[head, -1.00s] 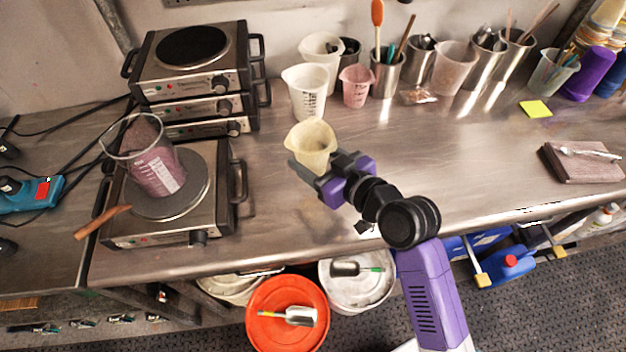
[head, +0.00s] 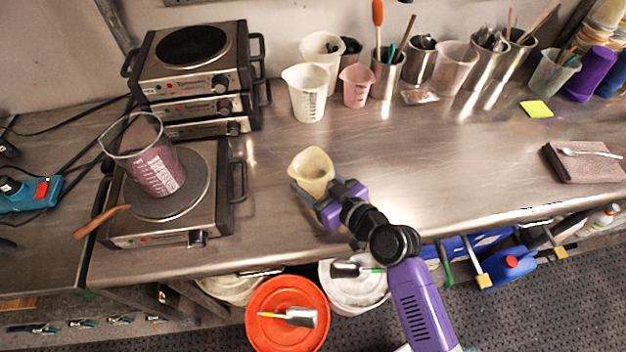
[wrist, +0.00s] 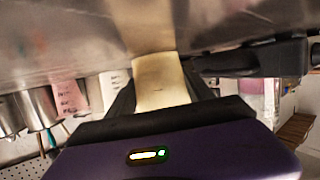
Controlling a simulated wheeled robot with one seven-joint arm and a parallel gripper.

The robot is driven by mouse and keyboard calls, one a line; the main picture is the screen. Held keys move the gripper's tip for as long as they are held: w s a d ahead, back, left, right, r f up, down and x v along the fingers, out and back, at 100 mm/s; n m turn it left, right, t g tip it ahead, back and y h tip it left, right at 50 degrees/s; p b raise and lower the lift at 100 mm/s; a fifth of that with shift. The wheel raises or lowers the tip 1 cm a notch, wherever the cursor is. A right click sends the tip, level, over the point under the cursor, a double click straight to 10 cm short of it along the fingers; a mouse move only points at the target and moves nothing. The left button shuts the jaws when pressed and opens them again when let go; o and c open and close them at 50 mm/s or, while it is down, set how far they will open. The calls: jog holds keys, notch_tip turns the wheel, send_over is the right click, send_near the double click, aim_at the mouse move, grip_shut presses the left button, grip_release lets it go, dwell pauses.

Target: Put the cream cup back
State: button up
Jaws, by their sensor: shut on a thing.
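The cream cup (head: 312,170) is a small pale yellow cup with a pouring lip. It is upright, over the front part of the steel counter, right of the front hot plate. My gripper (head: 313,190) is shut on it from the front right. In the wrist view the cup (wrist: 160,82) fills the space between the fingers. I cannot tell whether the cup's base touches the counter.
A white measuring cup (head: 308,93) and a pink cup (head: 357,86) stand at the back. A glass beaker of purple liquid (head: 155,170) sits on the front hot plate (head: 215,215). The counter (head: 430,150) is clear right of my gripper.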

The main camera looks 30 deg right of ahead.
jog(key=shift+s+f+b, duration=0.15)
jog(key=shift+f+b, duration=0.6)
jog(key=o, duration=1.6)
jog(key=shift+f, duration=0.1)
jog(key=shift+r+p, duration=0.7)
jog(key=shift+p, duration=0.2)
jog(key=b+v, duration=0.2)
jog(key=v, duration=0.8)
jog(key=shift+s+r+b, duration=0.15)
jog(key=shift+s+b, duration=0.15)
jog(key=shift+b, duration=0.1)
jog(key=shift+s+d+r, duration=0.2)
jog(key=shift+s+r, duration=0.1)
jog(key=shift+s, duration=0.25)
jog(key=shift+f, duration=0.1)
